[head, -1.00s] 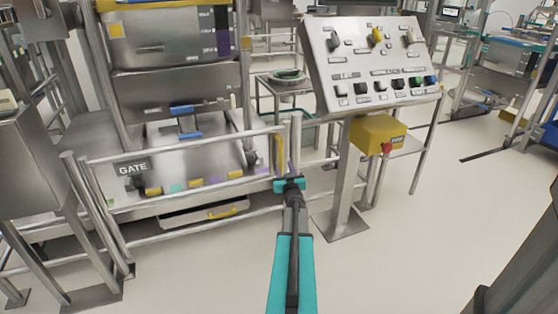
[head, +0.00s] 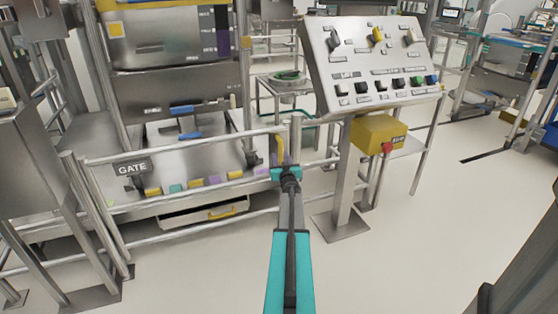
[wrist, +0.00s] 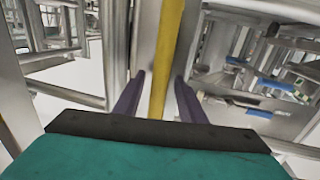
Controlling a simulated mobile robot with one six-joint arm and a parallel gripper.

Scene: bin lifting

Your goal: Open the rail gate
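The rail gate (head: 200,147) is a set of horizontal metal rails with a dark GATE sign (head: 132,168) at its left end. A yellow upright handle (head: 281,148) stands at its right end, beside a metal post (head: 295,140). My gripper (head: 285,168) is at the lower part of this handle in the head view. In the wrist view, the yellow handle (wrist: 168,50) runs between the two purple fingers of my gripper (wrist: 158,92). The fingers stand apart on either side of it, with a visible gap to each. The fingertips' far side is partly hidden by the handle.
A sloped control panel (head: 375,70) with knobs and buttons stands right of the gate. A yellow box with a red button (head: 378,133) sits below it. Behind the gate is a steel bin machine (head: 175,85). The floor (head: 400,240) at right is clear.

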